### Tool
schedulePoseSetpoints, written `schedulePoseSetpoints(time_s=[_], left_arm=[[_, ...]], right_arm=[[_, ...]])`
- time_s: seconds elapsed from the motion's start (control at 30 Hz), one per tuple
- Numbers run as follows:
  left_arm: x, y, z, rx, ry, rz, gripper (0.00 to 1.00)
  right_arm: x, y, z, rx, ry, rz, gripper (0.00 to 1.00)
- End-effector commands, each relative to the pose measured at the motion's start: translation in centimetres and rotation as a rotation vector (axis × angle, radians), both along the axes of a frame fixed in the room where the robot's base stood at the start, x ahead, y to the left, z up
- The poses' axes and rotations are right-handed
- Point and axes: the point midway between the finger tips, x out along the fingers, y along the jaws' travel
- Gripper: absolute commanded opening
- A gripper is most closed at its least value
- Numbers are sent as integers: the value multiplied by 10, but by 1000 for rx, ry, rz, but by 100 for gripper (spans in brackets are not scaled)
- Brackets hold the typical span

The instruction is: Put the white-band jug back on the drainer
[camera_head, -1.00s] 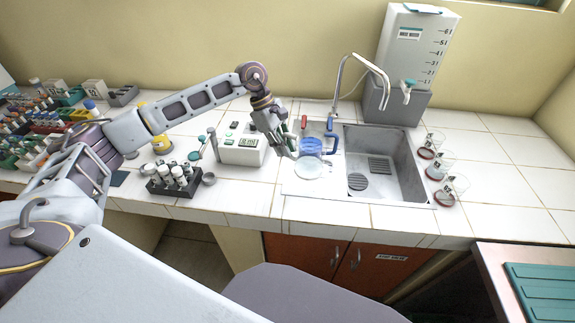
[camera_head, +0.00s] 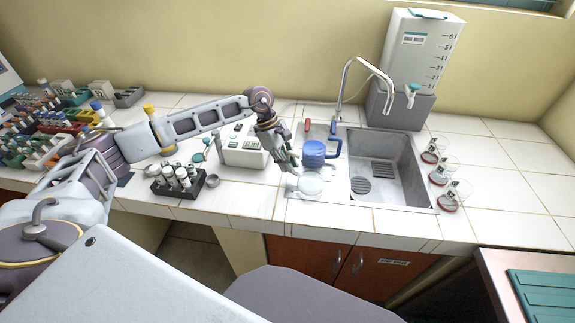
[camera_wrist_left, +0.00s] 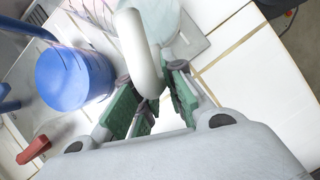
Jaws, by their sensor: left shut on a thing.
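The white-band jug (camera_head: 310,185) looks pale and see-through in the head view, over the drainer (camera_head: 335,192) left of the sink basin. My left gripper (camera_head: 290,163) is at its left side. In the left wrist view the green finger pads (camera_wrist_left: 150,100) are shut on its white handle (camera_wrist_left: 140,55). The clear body (camera_wrist_left: 160,22) is partly cut off by the picture edge. I cannot tell whether its base touches the drainer. A blue jug (camera_head: 314,153) stands just behind it, also in the left wrist view (camera_wrist_left: 75,80). My right gripper is not in view.
The sink basin (camera_head: 385,170) and tap (camera_head: 362,75) are to the right, with several glass vessels (camera_head: 440,172) beyond. A white device (camera_head: 245,150) and a tube rack (camera_head: 175,185) stand to the left. A red-handled item (camera_head: 307,126) is behind the blue jug.

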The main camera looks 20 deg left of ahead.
Motion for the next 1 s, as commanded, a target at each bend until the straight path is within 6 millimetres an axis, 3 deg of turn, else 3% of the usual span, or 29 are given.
schedulePoseSetpoints(time_s=[0.17, 0.63, 0.67, 0.8, 1.0], left_arm=[[0, 0, -9, -1, -1, 0, 0], [0, 0, -12, -1, -1, 0, 0], [0, 0, -13, 0, -1, 0, 15], [0, 0, -12, 0, -1, 0, 33], [0, 0, -12, 0, -1, 0, 34]], right_arm=[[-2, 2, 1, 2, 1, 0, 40], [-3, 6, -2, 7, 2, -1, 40], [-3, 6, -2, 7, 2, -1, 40], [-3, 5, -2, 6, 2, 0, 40], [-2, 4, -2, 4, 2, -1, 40]])
